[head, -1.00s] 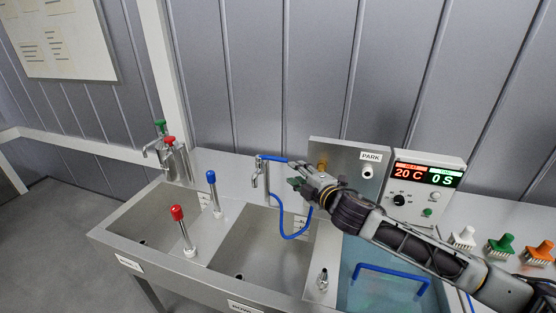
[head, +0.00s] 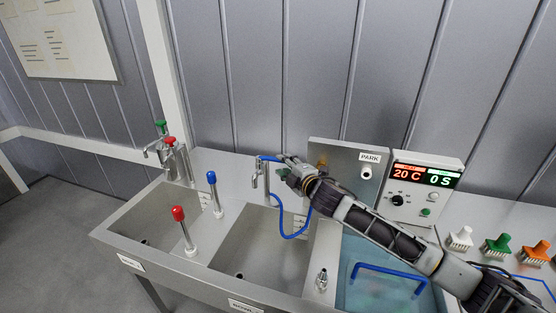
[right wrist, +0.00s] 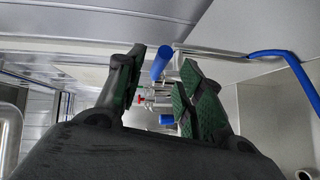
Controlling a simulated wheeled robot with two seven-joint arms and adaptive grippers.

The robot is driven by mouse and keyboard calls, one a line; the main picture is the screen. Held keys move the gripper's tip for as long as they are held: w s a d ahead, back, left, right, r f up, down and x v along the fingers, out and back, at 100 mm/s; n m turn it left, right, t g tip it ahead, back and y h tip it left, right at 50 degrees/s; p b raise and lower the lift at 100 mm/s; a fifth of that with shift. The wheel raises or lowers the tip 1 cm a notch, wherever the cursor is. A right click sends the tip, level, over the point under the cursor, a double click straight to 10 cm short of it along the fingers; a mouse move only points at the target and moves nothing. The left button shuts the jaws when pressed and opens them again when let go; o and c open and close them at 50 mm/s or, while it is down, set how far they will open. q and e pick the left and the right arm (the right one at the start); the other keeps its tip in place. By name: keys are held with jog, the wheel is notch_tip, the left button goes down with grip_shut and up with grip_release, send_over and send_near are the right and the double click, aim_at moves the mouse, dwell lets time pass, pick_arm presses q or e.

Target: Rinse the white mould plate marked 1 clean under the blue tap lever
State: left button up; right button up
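The blue tap lever (head: 270,158) sits on top of a metal tap (head: 262,180) behind the middle basin. My right gripper (head: 286,167) is right beside the lever, at its right end. In the right wrist view the gripper (right wrist: 162,90) is open, its green-padded fingers apart. A blue bar (right wrist: 161,62), which looks like the lever, shows between the fingertips; I cannot tell whether they touch it. I do not see the white mould plate marked 1 in either view. My left gripper is not in view.
A blue hose (head: 283,228) hangs into the middle basin (head: 248,250). Red-topped (head: 183,230) and blue-topped (head: 213,193) upright handles stand to the left. A water bath (head: 365,292) lies below my right arm, a control box (head: 425,190) behind it. Several brushes stand at right.

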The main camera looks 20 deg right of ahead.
jog(key=shift+p+x, duration=0.4)
jog(key=shift+x, duration=2.45)
grip_shut()
